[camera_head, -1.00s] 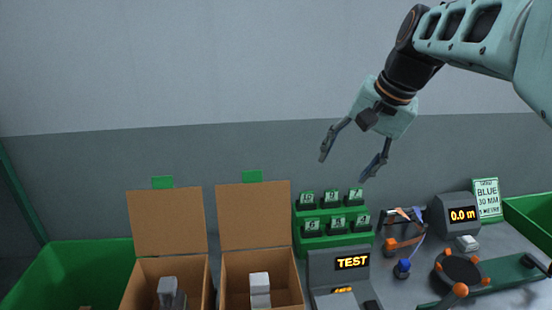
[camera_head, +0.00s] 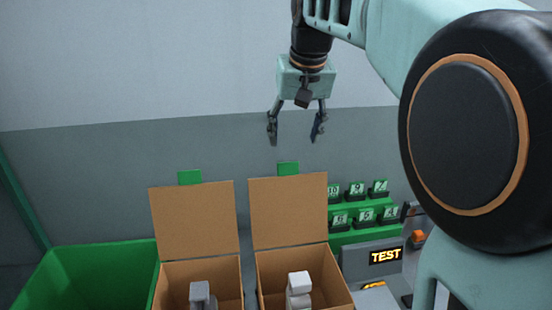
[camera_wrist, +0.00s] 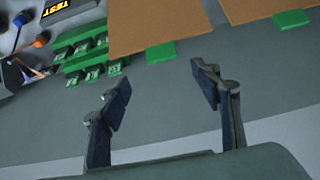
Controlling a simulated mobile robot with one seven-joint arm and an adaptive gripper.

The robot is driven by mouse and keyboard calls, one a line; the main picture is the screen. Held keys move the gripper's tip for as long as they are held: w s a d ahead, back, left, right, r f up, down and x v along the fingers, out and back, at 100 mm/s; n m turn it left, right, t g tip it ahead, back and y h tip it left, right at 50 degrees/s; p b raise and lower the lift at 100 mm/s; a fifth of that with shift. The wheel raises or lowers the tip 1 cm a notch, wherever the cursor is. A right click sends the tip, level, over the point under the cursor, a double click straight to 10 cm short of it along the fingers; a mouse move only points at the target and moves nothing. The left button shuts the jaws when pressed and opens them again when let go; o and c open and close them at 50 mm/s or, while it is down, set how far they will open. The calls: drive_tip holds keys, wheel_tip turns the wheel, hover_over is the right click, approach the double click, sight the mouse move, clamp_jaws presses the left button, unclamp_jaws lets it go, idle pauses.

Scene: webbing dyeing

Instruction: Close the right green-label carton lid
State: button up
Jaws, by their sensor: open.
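The right carton (camera_head: 271,286) is an open brown box with grey-white pieces (camera_head: 299,287) inside. Its lid (camera_head: 288,211) stands upright at the back, with a green label tab (camera_head: 288,168) on its top edge. The left carton (camera_head: 169,277) is open in the same way, its lid (camera_head: 194,220) also upright. My gripper (camera_head: 295,138) is open and empty, fingers pointing down, above the right lid and apart from it. In the wrist view the fingers (camera_wrist: 163,110) are spread, with a lid (camera_wrist: 137,27) and its green tab (camera_wrist: 161,53) beyond them.
A green bin (camera_head: 95,270) stands left of the cartons. A green rack of numbered tags (camera_head: 352,232) and a TEST display unit (camera_head: 385,256) stand to the right. A grey wall (camera_head: 120,165) is behind. My arm hides the right side of the bench.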

sight(288, 164)
drive_tip(key=x, duration=1.1)
drive_tip(key=shift+w+a+r, duration=0.1)
drive_tip(key=shift+a+r, duration=0.05)
clamp_jaws()
